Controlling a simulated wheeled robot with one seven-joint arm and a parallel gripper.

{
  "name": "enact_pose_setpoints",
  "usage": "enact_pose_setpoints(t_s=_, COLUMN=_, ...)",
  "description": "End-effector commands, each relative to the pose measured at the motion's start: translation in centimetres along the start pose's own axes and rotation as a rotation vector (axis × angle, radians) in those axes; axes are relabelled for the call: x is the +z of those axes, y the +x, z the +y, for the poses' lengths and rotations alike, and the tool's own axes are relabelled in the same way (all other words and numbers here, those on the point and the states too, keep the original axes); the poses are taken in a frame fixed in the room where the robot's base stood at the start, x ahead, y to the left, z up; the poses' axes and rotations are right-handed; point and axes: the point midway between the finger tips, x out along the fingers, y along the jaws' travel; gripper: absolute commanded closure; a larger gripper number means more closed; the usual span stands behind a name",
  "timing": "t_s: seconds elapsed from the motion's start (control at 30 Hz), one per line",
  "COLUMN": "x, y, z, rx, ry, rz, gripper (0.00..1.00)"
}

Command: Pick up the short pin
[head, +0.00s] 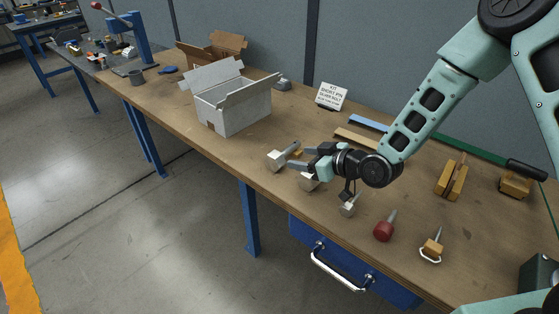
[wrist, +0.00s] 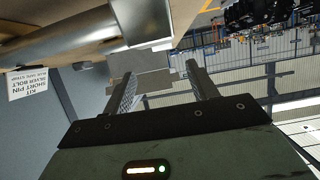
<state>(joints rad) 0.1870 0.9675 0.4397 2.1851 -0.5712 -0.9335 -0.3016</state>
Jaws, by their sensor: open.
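I cannot tell for sure which is the short pin. My gripper (head: 299,159) is open, its fingers pointing left, low over the table near the first two pins. In the wrist view my gripper (wrist: 160,72) has nothing clearly between its fingers. A grey metal cylinder (wrist: 75,40) lies close beside the left finger there.
A white open box (head: 233,110) is at left. A kit sign (head: 332,95), a blue strip (head: 368,123) and wooden blocks (head: 451,179) are behind.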

Motion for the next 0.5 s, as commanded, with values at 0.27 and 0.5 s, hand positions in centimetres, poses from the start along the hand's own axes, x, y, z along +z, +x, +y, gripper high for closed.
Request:
enact_pose_setpoints(t_s=0.27, x=0.1, y=2.8, z=0.0, rx=0.0, ry=0.0, rz=-0.001, gripper=0.42)
enact_pose_setpoints(t_s=0.5, x=0.6, y=5.9, z=-0.5, rx=-0.001, ry=0.001, rz=0.0, gripper=0.42)
